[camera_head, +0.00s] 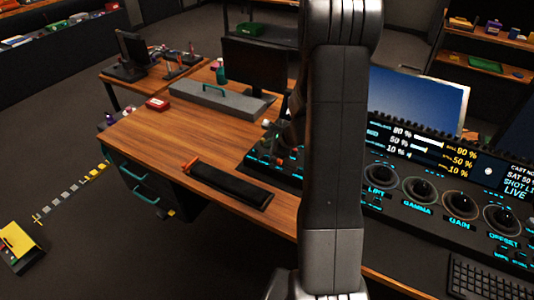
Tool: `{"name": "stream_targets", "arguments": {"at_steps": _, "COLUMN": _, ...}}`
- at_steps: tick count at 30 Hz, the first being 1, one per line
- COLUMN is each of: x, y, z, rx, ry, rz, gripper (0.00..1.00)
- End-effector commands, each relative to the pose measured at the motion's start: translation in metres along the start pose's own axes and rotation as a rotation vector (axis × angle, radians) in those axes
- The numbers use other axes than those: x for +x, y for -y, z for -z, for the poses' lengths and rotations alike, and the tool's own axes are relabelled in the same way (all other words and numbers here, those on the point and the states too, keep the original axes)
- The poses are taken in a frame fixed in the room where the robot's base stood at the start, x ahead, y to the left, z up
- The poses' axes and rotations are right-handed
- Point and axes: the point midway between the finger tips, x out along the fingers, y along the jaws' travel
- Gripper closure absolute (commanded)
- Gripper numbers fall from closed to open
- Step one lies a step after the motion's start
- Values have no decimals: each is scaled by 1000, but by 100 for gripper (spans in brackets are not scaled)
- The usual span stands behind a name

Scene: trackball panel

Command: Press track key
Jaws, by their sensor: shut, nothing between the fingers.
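The trackball panel (410,218) stands on the desk at the right, with trackballs labelled LIFT (381,174), GAMMA (419,190), GAIN (462,204) and OFFSET (503,219). Small cyan-lit keys (507,253) sit at its lower right. More lit keys show on its left part, left of my arm. I cannot read which key is the track key. My own grey arm crosses the middle of the view and hides the centre of the panel. I cannot make out my gripper; a dark shape left of the arm is unclear.
A keyboard (490,280) lies at the lower right. A blue screen (418,101) stands behind the panel. The wooden desk (150,135) holds a black wrist rest (228,184), a grey toolbox (215,100) and a dark monitor (255,65). A yellow-topped box (17,243) stands on the floor.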

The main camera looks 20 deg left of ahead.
Motion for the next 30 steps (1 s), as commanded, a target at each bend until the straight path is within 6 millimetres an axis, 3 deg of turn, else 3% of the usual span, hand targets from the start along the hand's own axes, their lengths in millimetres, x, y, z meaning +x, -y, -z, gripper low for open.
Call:
{"name": "stream_targets", "arguments": {"at_steps": 8, "x": -21, "y": 15, "z": -16, "rx": 1, "ry": 0, "rz": 0, "gripper": 100}}
{"name": "stream_targets", "arguments": {"at_steps": 30, "x": -20, "y": 15, "z": -15, "rx": 1, "ry": 0, "rz": 0, "gripper": 100}}
